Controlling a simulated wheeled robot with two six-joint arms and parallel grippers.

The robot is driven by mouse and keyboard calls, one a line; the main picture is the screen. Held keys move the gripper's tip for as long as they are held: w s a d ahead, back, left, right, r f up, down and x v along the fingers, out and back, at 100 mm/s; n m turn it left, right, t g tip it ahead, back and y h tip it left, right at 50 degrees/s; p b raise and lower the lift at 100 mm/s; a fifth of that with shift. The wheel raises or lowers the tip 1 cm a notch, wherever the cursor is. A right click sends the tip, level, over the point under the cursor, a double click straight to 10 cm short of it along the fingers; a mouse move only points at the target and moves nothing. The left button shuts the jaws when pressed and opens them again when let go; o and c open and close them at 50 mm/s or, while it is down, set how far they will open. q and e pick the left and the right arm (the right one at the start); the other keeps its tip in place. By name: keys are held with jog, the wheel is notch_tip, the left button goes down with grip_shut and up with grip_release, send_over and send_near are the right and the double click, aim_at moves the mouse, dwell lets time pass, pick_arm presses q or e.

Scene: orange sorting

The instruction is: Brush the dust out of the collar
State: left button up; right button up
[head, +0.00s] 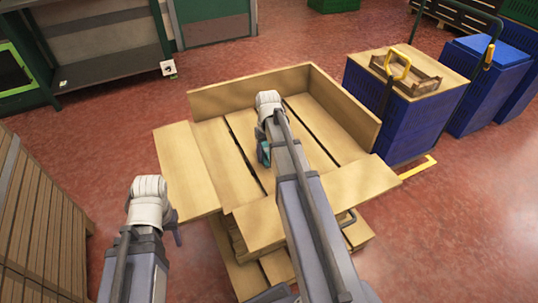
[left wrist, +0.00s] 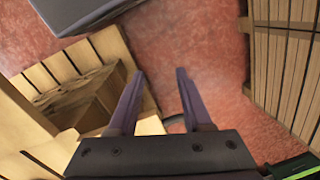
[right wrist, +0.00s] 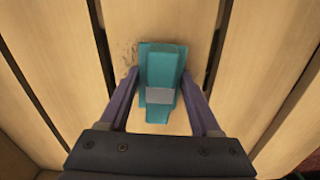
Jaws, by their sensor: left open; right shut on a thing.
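The wooden collar (head: 345,108) sits on a slatted pallet deck (head: 215,150). Its back and right walls stand up, while the left and front boards look laid outward. My right gripper (right wrist: 160,82) is shut on a teal brush with a grey band (right wrist: 162,62), which also shows in the head view (head: 263,153). The brush is over the slats inside the collar; whether it touches them I cannot tell. A few dark dust specks (right wrist: 130,52) lie on the slat just left of the brush. My left gripper (left wrist: 158,85) is open and empty, outside the collar at the front left.
A blue crate stack (head: 390,125) with a small wooden tray (head: 405,72) on top stands close to the collar's right. A slatted wooden crate (head: 35,210) is at the left, and a grey shelf (head: 105,70) at the back left. Red floor (head: 460,230) is clear at the right.

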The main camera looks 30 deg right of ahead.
aim_at(264, 143)
jog(key=shift+w+d+f, duration=0.1)
jog(key=shift+w, duration=1.75)
jog(key=shift+w+d, duration=0.1)
jog(key=shift+w, duration=1.85)
jog(key=shift+s+d, duration=0.15)
jog(key=shift+d, duration=0.75)
jog(key=shift+s+a, duration=0.1)
jog(key=shift+s, duration=1.85)
jog(key=shift+s+a+f, duration=0.1)
jog(key=shift+s+a, duration=0.05)
jog(key=shift+s, duration=3.65)
jog(key=shift+s+a+b, duration=0.2)
jog(key=shift+s+b, duration=0.1)
jog(key=shift+s, duration=1.65)
